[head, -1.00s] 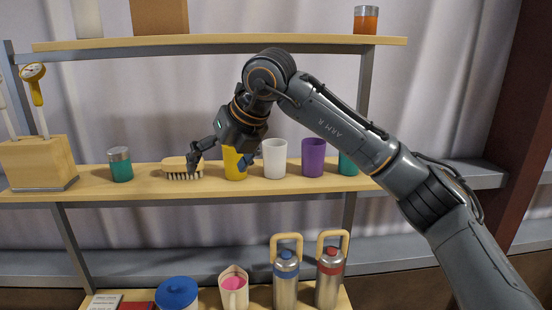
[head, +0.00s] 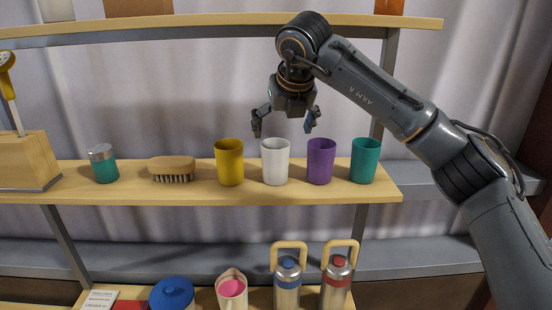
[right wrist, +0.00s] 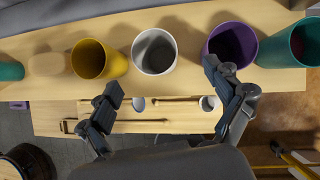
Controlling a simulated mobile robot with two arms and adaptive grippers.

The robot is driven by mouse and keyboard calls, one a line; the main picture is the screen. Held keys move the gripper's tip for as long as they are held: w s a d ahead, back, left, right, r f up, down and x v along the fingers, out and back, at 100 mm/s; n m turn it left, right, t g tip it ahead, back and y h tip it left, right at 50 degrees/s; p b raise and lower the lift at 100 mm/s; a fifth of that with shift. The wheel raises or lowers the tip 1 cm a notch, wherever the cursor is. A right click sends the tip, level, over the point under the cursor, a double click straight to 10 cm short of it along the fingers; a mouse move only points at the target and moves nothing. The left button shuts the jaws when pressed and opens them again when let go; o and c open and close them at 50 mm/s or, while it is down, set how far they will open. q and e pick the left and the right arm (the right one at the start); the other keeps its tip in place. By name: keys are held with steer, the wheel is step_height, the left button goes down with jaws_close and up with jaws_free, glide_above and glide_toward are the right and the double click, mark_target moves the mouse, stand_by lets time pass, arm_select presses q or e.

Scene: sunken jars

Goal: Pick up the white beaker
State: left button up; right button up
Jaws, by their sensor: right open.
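The white beaker (head: 275,163) stands upright on the middle shelf, between the yellow beaker (head: 229,163) and the purple beaker (head: 320,162). My right gripper (head: 285,132) is open and empty, pointing down just above the white beaker in the head view. In the right wrist view, the white beaker (right wrist: 155,54) shows its open mouth beyond and between the spread fingers of my right gripper (right wrist: 170,98). The right finger there overlaps the purple beaker's near edge in the picture. My left gripper is not in view.
A teal beaker (head: 365,161) stands right of the purple one. A brush (head: 171,168), a teal jar (head: 103,166) and a wooden block (head: 28,162) stand to the left. An upper shelf (head: 220,27) runs above. Flasks and a jug stand on the lower shelf.

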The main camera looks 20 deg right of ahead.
mark_target(275, 153)
steer(key=p+x, duration=0.1)
steer(key=x, duration=0.2)
steer(key=p+x, duration=0.2)
steer(key=x, duration=0.1)
steer(key=p+x, duration=0.1)
steer(key=x, duration=0.2)
steer(key=shift+s+a+f+p, duration=0.1)
steer(key=shift+a+f+p, duration=0.05)
steer(key=shift+a+p, duration=0.15)
steer(key=shift+f, duration=0.2)
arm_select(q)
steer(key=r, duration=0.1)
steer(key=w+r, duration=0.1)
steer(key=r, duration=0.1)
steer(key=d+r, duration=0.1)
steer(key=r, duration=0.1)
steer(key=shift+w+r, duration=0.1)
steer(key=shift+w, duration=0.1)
arm_select(e)
steer(key=shift+c, duration=1)
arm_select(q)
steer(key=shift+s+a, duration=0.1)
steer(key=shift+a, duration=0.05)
arm_select(e)
steer(key=c, duration=1.1)
